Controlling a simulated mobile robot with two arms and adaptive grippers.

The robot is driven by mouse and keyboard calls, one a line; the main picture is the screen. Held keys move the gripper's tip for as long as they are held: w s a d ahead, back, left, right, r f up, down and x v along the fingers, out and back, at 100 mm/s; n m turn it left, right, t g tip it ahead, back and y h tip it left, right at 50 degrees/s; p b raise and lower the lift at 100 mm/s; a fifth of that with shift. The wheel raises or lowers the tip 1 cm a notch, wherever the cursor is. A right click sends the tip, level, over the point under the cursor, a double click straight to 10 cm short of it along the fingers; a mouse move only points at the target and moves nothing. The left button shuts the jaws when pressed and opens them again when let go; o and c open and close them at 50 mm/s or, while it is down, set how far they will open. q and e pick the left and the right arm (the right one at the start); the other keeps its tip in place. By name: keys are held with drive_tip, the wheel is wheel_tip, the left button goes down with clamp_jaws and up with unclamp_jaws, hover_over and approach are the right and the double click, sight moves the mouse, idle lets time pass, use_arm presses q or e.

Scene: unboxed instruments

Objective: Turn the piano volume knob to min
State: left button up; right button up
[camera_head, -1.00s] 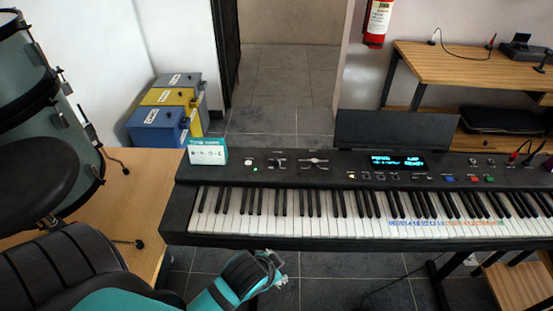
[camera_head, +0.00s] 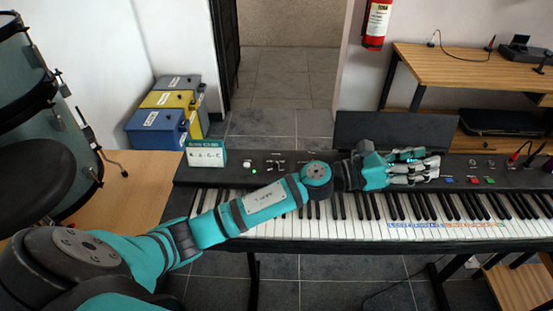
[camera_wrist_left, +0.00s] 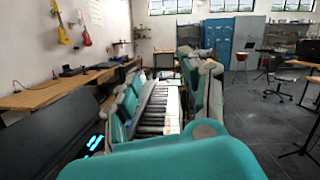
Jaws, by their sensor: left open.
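The black piano (camera_head: 300,228) stretches across the head view, its keys facing me and a control panel behind them. A round white knob or button (camera_head: 248,162) sits at the panel's left, above a green light. Small dark controls (camera_head: 275,163) are just right of it; I cannot tell which is the volume knob. My left gripper (camera_head: 432,166) is open and empty over the panel right of centre, its fingers pointing right. The gripper hides the panel's display in the head view. In the left wrist view, white keys (camera_wrist_left: 157,108) show between the open fingers (camera_wrist_left: 170,80). My right gripper is not in view.
A small teal-and-white box (camera_head: 205,154) stands at the piano's left end. A dark music rest (camera_head: 395,130) rises behind the panel. Several storage boxes (camera_head: 157,130) and a drum (camera_head: 30,90) are at left. A wooden desk (camera_head: 470,65) is at right.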

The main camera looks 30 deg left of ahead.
use_arm(q)
wheel_tip(320, 180, down, 2)
drive_tip(key=m+g, duration=0.5)
drive_tip(key=m, duration=0.3)
drive_tip(key=m+g+y, duration=0.7)
drive_tip(key=m+y, duration=0.6)
drive_tip(key=y, duration=0.4)
approach(276, 161)
drive_tip(key=f+p, duration=0.1)
drive_tip(key=f, duration=0.2)
drive_tip(key=f+p, duration=0.1)
drive_tip(key=f, duration=0.2)
drive_tip(key=f+p, duration=0.1)
drive_tip(key=f, duration=0.2)
drive_tip(key=shift+a, duration=0.3)
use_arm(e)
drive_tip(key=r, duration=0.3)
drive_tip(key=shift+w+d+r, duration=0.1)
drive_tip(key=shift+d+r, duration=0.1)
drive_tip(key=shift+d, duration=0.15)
use_arm(q)
clamp_jaws()
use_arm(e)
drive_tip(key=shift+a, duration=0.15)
